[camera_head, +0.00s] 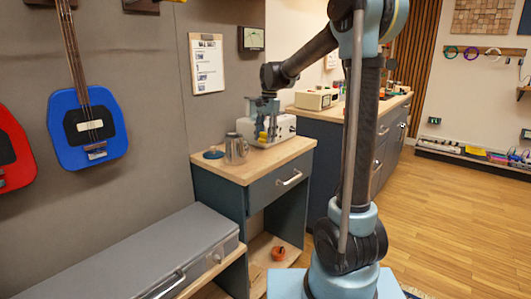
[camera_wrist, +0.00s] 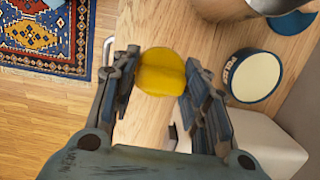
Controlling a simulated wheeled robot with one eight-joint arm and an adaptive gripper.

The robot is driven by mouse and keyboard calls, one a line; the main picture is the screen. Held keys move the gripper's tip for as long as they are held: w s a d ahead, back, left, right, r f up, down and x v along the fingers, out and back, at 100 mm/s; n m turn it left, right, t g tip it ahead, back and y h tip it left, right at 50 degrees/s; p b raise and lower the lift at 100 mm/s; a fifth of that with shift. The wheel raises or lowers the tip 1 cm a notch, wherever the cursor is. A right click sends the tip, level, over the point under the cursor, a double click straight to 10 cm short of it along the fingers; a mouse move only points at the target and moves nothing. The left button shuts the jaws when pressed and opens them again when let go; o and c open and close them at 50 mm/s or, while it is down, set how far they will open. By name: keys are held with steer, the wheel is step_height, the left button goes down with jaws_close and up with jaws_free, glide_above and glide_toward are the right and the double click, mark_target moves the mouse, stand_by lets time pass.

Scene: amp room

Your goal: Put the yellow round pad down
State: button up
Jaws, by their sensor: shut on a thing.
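The yellow round pad (camera_wrist: 160,72) sits between the fingertips of my gripper (camera_wrist: 158,84), which is shut on it. In the wrist view its flat yellow face shows over the light wooden top of the small cabinet (camera_wrist: 142,30). In the head view my gripper (camera_head: 266,128) points down over the right part of that cabinet top (camera_head: 209,168), with a bit of yellow (camera_head: 262,136) at its tips. I cannot tell whether the pad touches the wood.
A metal mug (camera_head: 236,149) and a blue disc (camera_head: 213,153) stand left of my gripper. A white box (camera_head: 282,127) is close behind it. A cream-faced round thing with a blue rim (camera_wrist: 252,75) is near the pad. The cabinet top's front left is clear.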

mark_target(265, 156)
steer(key=shift+f, duration=2.95)
steer(key=o, duration=1.2)
steer(key=shift+s, duration=0.1)
